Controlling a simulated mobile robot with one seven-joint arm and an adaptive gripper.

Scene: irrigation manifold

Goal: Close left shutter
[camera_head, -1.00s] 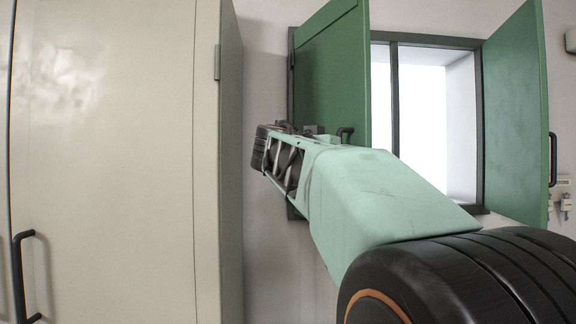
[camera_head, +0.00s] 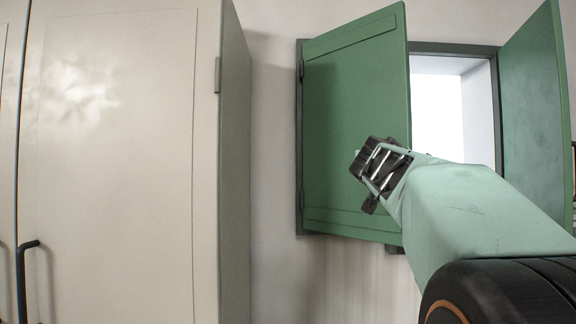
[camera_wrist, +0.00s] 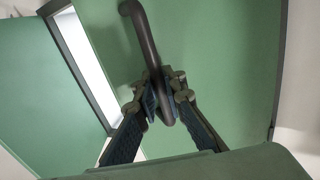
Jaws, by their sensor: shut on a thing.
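The left shutter (camera_head: 350,110) is a green panel hinged at the left of the window, and it stands partly open. Its dark curved handle (camera_wrist: 145,40) shows in the wrist view, on the shutter's face (camera_wrist: 220,60). My gripper (camera_wrist: 166,98) is shut on this handle, with a finger on each side of it. In the head view my arm's wrist is in front of the shutter's lower right part and hides the handle; the fingertips are not clear there.
The right shutter (camera_head: 535,110) stands open on the right side of the window (camera_head: 436,105). A tall pale cabinet (camera_head: 120,170) with a dark handle (camera_head: 22,280) stands at the left. Bare wall lies between cabinet and window.

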